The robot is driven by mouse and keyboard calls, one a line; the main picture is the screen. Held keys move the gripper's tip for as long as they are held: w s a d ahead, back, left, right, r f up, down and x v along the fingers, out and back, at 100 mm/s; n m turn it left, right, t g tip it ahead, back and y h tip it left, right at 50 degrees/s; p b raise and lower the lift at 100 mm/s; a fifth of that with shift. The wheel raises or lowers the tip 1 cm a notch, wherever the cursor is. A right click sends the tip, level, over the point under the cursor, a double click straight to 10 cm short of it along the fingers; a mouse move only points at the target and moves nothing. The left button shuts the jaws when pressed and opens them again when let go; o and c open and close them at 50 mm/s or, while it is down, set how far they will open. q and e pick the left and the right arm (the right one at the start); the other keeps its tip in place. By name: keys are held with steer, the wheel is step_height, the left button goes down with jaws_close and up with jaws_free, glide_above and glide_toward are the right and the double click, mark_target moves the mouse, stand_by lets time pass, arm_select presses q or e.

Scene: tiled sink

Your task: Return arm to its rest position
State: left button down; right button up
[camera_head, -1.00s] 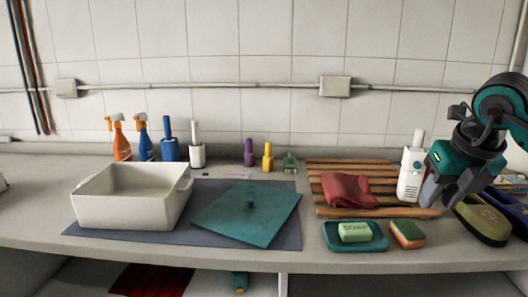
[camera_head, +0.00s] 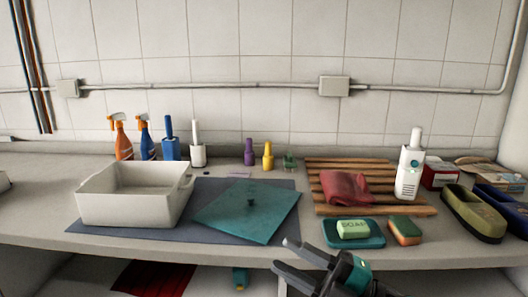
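My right gripper (camera_head: 281,254) is at the bottom of the head view, in front of the counter's front edge. Its two dark fingers are spread apart with nothing between them. The rest of my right arm runs out of the bottom of the picture. My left gripper and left arm are not in view.
On the counter (camera_head: 40,195) are a white basin (camera_head: 125,208), a teal lid (camera_head: 235,222) on a dark mat (camera_head: 290,235), soap (camera_head: 353,229) in a teal dish (camera_head: 375,241), a sponge (camera_head: 405,230), a red cloth (camera_head: 345,188) on a wooden rack (camera_head: 375,211) and a white bottle (camera_head: 409,172).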

steer(key=s+d+f+m+t+h, duration=0.1)
steer(key=d+f+m+t+h, duration=0.35)
steer(key=f+m+h, duration=0.4)
steer(key=s+d+f+m+t+h, duration=0.1)
steer(key=d+f+m+t+h, duration=0.3)
steer(key=f+m, duration=0.6)
steer(key=s+d+f+m+g+h, duration=0.4)
steer(key=s+f+m+g+h, duration=0.1)
steer(key=s+f, duration=0.6)
steer(key=shift+d+f+m+g, duration=0.2)
steer(key=shift+f+m+g, duration=0.15)
steer(key=shift+f+g, duration=0.35)
